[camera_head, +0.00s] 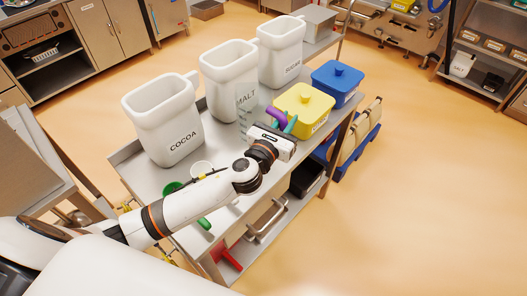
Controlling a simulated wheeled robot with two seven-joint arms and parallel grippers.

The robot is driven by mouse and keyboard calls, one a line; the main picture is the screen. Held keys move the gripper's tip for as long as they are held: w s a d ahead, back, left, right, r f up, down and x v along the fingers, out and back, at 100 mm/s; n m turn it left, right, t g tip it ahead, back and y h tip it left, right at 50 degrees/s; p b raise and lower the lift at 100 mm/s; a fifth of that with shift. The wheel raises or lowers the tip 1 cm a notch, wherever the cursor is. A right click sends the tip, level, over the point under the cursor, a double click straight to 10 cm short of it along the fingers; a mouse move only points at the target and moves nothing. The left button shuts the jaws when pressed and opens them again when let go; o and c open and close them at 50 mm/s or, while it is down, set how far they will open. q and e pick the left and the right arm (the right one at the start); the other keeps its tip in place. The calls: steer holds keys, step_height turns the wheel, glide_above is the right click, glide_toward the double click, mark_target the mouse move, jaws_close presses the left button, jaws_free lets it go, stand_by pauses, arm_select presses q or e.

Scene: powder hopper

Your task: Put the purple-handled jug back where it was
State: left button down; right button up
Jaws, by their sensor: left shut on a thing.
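The purple-handled jug (246,109) has a clear body that shows faintly in front of the MALT bin, over the steel table. Its purple handle (276,114) is at my left gripper (279,128), which is shut on it. The gripper body hides part of the jug, so I cannot tell whether its base touches the table. A teal piece (291,124) shows beside the handle; I cannot tell what it belongs to. My right gripper is not in view.
White bins marked COCOA (164,118), MALT (230,78) and SUGAR (282,51) line the table's back. A white cup (202,169) and green items (172,187) lie near my arm.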

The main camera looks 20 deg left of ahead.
arm_select(q)
step_height(320, 180, down, 9)
steer(key=b, duration=0.2)
steer(key=shift+b, duration=0.3)
steer(key=shift+s+f, duration=0.1)
steer(key=shift+f, duration=0.15)
steer(key=c, duration=1.3)
jaws_free()
steer(key=s+a+b, duration=0.1)
steer(key=s+b, duration=0.1)
steer(key=s, duration=1)
steer(key=shift+a+r, duration=0.2)
steer(key=shift+a, duration=0.15)
